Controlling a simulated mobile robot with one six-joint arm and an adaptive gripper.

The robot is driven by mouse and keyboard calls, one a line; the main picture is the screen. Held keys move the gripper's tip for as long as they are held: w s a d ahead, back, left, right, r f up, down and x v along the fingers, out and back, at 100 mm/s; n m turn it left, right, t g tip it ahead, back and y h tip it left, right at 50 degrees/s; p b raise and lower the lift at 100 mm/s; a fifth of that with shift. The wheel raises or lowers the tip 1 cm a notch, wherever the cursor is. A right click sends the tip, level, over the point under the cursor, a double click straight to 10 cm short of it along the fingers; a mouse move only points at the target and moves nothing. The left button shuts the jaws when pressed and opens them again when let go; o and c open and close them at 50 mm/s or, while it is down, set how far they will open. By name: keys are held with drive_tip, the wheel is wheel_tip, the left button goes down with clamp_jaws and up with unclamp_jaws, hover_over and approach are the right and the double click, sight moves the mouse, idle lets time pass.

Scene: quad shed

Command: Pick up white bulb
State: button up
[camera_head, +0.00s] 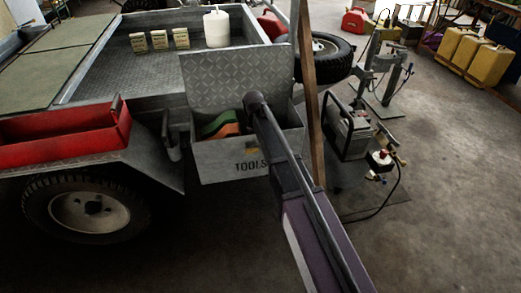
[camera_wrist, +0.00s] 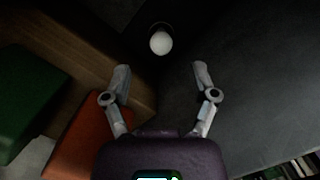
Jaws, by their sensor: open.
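The white bulb (camera_wrist: 161,43) shows in the wrist view as a small round white shape at the top middle, in a dark area. My gripper (camera_wrist: 160,72) is open and empty, its two fingers spread left and right. The bulb lies beyond the fingertips, roughly centred between them and apart from both. In the head view my arm reaches into the open metal box marked TOOLS (camera_head: 212,166). The bulb and my fingers are hidden there.
A green object (camera_wrist: 30,95) and an orange one (camera_wrist: 78,140) lie left of my gripper, beside a brown piece (camera_wrist: 55,58). A dark grey surface (camera_wrist: 260,75) fills the right side. In the head view the raised lid (camera_head: 222,80) stands behind my arm, and a wooden post (camera_head: 310,110) stands at right.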

drive_tip(key=shift+w+d+f+b, duration=0.1)
drive_tip(key=shift+w+f+b, duration=0.05)
drive_tip(key=shift+f+b, duration=0.7)
drive_tip(key=shift+w+d+f+b, duration=0.1)
drive_tip(key=shift+f+b, duration=0.7)
drive_tip(key=shift+w+d+f+b, duration=0.1)
drive_tip(key=shift+w+f+b, duration=0.05)
drive_tip(key=shift+f+b, duration=0.7)
drive_tip(key=c, duration=0.8)
